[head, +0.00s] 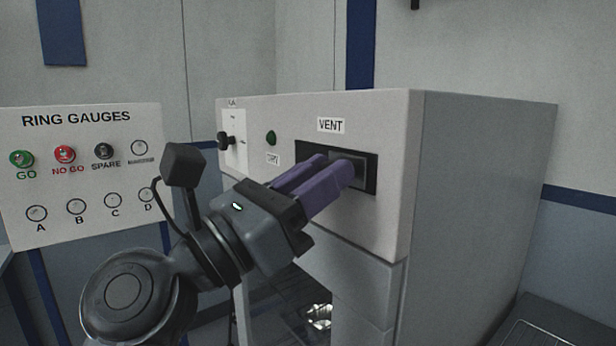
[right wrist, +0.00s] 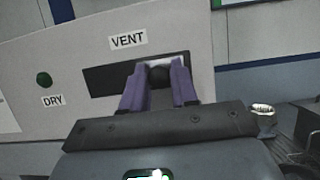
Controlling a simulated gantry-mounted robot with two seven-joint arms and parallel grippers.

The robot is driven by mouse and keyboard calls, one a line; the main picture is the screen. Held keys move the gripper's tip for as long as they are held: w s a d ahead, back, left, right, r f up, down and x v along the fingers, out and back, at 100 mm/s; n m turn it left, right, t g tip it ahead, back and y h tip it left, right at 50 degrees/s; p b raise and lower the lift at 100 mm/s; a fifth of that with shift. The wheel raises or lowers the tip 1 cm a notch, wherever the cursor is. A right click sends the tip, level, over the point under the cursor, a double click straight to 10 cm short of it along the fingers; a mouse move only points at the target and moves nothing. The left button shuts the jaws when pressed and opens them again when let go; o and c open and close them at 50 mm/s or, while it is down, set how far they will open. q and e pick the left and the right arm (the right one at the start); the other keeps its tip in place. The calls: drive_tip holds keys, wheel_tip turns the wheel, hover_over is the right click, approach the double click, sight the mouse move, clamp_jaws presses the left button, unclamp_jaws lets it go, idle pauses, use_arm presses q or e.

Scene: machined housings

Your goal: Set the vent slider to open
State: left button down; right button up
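The vent slider (head: 361,172) is a grey plate in a dark slot under the VENT label (head: 331,125), on the front of a pale housing. The plate sits toward the right end of the slot, with dark slot showing on its left. My right gripper (head: 348,170) reaches the slider with its purple fingers. The fingers partly hide the plate. My left gripper is not in view.
Left of the slot are a green DRY button (head: 271,138) and a small panel with a black knob (head: 227,140). A RING GAUGES board (head: 75,185) with several round fittings stands at the left. The housing (head: 480,200) has an open bay below the slot.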

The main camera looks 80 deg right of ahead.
drive_tip(key=o, duration=0.4)
drive_tip(key=shift+s+a, duration=0.15)
drive_tip(key=shift+s, duration=0.05)
drive_tip(key=shift+w, duration=0.2)
drive_tip(key=v, duration=1)
drive_tip(key=shift+w+a+f+p, duration=0.1)
drive_tip(key=shift+a+p, duration=0.2)
drive_tip(key=shift+a, duration=0.05)
